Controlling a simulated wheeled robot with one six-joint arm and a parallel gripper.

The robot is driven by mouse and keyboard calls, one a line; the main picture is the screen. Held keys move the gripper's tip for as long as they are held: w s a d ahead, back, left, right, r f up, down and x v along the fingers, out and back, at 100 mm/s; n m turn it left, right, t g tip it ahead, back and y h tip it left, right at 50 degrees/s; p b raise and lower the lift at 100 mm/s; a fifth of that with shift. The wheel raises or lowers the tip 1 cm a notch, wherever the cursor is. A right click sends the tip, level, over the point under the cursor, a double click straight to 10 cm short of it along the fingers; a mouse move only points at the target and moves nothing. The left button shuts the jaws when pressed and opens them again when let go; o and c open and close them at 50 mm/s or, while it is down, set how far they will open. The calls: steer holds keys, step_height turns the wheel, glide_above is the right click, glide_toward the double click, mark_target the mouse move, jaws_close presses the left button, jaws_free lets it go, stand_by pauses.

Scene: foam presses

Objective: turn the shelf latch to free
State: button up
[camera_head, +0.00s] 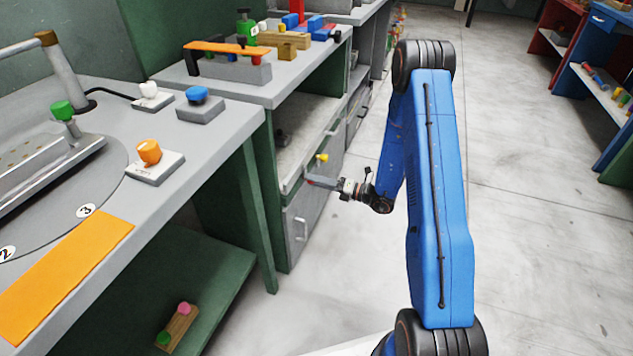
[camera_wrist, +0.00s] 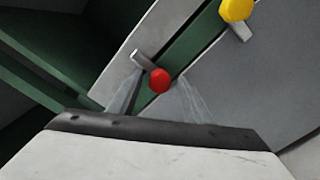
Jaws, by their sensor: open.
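A red knob (camera_wrist: 160,80) with a short grey bar (camera_wrist: 142,59) running up and left from it shows in the wrist view, at the edge of a grey panel beside a green strip. A yellow knob (camera_wrist: 238,9) with its own grey bar sits up and right of it; a yellow knob (camera_head: 322,158) also shows on the cabinet front in the head view. No label tells which is the shelf latch. My gripper (camera_wrist: 160,98) is open, its fingers on either side of the red knob in the picture; contact cannot be told.
The cabinet's grey door (camera_head: 305,215) is below my gripper. A grey bench (camera_head: 215,140) with white, blue and orange knobs stands at left. A green lower shelf (camera_head: 215,275) holds a wooden block with pink and green knobs. The floor (camera_head: 530,250) at right is clear.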

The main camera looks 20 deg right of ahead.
steer(key=c, duration=1.1)
steer(key=shift+o, duration=0.2)
steer(key=shift+n, duration=8.9)
steer(key=o, duration=1.1)
steer(key=shift+c, duration=0.2)
